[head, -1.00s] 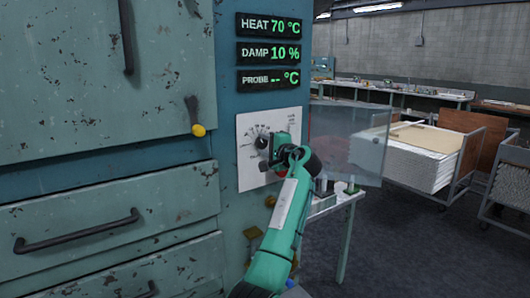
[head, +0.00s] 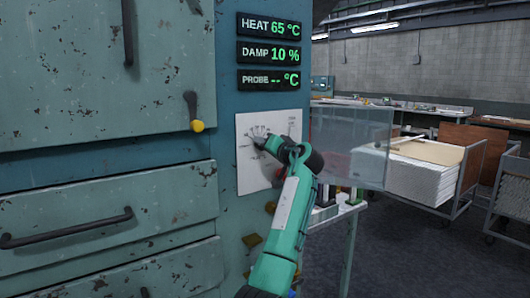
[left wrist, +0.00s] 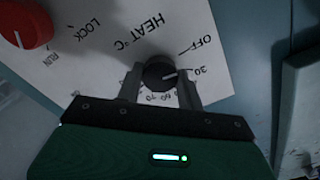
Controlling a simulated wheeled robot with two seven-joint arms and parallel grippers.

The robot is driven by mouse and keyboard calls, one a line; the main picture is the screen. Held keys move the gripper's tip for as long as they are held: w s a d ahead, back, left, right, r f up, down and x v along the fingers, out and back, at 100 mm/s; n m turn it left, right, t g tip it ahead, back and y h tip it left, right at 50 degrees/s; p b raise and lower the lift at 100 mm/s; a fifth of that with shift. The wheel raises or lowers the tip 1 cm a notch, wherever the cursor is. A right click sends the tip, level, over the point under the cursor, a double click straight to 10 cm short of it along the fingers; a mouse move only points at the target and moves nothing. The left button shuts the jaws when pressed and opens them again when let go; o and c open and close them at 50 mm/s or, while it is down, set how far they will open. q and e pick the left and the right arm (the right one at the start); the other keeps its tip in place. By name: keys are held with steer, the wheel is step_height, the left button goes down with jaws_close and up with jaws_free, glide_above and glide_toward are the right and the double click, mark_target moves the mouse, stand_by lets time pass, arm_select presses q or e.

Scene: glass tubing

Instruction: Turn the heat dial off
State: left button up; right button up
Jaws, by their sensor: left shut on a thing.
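The heat dial (left wrist: 158,75) is a dark round knob on a white panel printed HEAT °C, with OFF and a scale of numbers around it. In the left wrist view my left gripper (left wrist: 160,85) is shut on the dial, one finger on each side. The dial's pale mark points toward the low number near OFF. In the head view the left gripper (head: 268,145) reaches the white panel (head: 251,173) and covers most of the dial. The heat display (head: 271,28) reads 65 °C. My right gripper is not in view.
A red knob (left wrist: 25,24) marked LOCK and RUN is on the same panel. A clear hinged cover (head: 345,145) stands out right of the panel. The cabinet (head: 100,120) has handles and a yellow-tipped lever (head: 194,113). A small table and carts are at right.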

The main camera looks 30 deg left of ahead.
arm_select(q)
steer(key=shift+f+n+b, duration=0.3)
steer(key=shift+n+b, duration=0.25)
steer(key=shift+n, duration=0.65)
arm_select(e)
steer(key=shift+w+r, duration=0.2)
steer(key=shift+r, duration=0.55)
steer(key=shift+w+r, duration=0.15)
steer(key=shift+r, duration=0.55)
arm_select(q)
steer(key=o, duration=1)
steer(key=shift+r, duration=0.15)
steer(key=shift+d, duration=0.1)
steer(key=b+v, duration=0.1)
steer(key=v, duration=1.2)
steer(key=shift+s+d, duration=0.1)
steer(key=shift+d, duration=0.15)
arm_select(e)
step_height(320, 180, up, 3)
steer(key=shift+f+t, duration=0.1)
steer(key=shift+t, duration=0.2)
